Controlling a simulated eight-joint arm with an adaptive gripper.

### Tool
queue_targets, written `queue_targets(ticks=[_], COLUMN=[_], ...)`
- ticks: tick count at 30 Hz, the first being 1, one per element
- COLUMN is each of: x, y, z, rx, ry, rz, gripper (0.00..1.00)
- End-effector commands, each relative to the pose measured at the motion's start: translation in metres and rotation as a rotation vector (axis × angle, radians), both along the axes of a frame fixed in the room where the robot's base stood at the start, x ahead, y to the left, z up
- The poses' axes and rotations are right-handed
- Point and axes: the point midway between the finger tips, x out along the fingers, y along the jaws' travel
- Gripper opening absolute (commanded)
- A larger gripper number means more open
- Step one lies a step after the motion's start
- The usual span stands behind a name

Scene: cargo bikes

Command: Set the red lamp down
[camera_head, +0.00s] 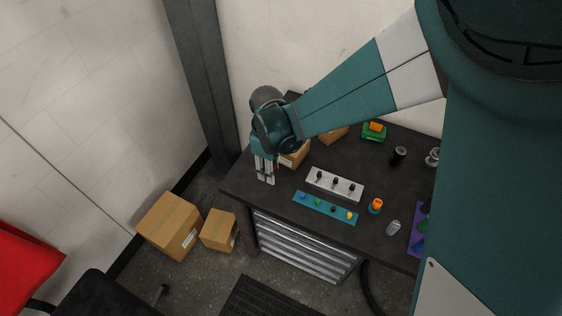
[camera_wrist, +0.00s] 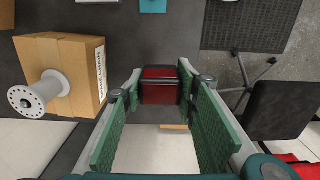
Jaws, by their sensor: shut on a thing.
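In the wrist view the red lamp (camera_wrist: 160,86), a dark red block-like body with blackish edges, sits between my fingertips. My gripper (camera_wrist: 160,84) is shut on it, with one finger on each side. In the head view my gripper (camera_head: 265,181) points down near the left end of the dark workbench (camera_head: 373,219). The lamp cannot be made out clearly there. I cannot tell whether the lamp touches the bench top or hangs above it.
A cardboard box (camera_wrist: 62,66) and a grey spool-like piece (camera_wrist: 40,94) stand close beside my gripper. A white strip (camera_head: 334,184) and a teal strip (camera_head: 325,208) with small knobs lie right of it. An orange-topped piece (camera_head: 375,206) stands further right. Floor boxes (camera_head: 170,224) lie left.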

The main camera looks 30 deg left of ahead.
Motion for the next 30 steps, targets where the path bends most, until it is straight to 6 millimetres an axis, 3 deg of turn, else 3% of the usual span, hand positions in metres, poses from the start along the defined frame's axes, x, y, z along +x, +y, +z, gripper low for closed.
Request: queue_targets(ticks=[12, 30], x=[0.000, 0.000], y=[0.000, 0.000], z=[-0.043, -0.053], rx=[0.000, 0.000], ry=[0.000, 0.000], rz=[0.000, 0.000], gripper=[0.17, 0.17])
